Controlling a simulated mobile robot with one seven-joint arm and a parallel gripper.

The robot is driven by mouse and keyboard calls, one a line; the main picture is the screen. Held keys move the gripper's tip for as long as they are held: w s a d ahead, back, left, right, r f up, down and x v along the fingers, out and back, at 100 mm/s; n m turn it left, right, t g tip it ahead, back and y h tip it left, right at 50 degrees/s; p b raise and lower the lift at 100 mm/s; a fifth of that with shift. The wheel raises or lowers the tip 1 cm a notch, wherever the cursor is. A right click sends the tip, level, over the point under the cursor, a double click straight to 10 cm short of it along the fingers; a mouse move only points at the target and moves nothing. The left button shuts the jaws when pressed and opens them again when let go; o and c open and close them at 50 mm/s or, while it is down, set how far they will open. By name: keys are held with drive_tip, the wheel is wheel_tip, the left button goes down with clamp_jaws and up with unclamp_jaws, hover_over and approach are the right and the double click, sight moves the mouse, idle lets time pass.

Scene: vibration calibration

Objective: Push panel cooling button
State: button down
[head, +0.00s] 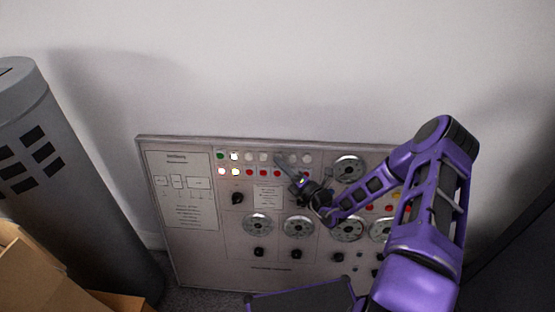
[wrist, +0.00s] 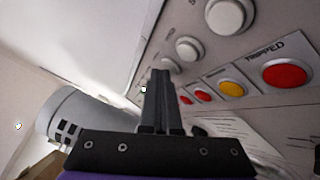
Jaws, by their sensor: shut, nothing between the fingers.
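The control panel (head: 180,250) leans against the wall, with a row of pale round buttons above a row of mostly red ones. No label naming the panel cooling button can be read. My gripper (head: 283,164) is shut and empty, with its fingers near the upper button rows and hiding part of them. In the wrist view, my gripper (wrist: 160,76) points along the panel. A near white button (wrist: 229,14) and a smaller white button (wrist: 187,48) lie to its right, with a red button marked "TRIPPED" (wrist: 286,74) and a yellow button (wrist: 231,89) below. I cannot tell whether the fingertips touch anything.
Round dials (head: 299,227) and black knobs (head: 238,198) fill the lower panel. A grey cylinder (head: 75,180) with dark slots and a cardboard box (head: 35,285) stand at the left. A dark surface (head: 515,250) is at the right. The wall above is clear.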

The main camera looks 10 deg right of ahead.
drive_tip(key=shift+s+a+r+p, duration=0.15)
drive_tip(key=shift+s+p, duration=0.3)
drive_tip(key=shift+s, duration=0.3)
drive_tip(key=s+p, duration=0.1)
drive_tip(key=s+a+p, duration=0.1)
drive_tip(key=s, duration=0.1)
drive_tip(key=s+r, duration=0.1)
drive_tip(key=shift+s+a+p, duration=0.15)
drive_tip(key=shift+s+p, duration=0.2)
drive_tip(key=shift+p, duration=0.05)
idle(0.4)
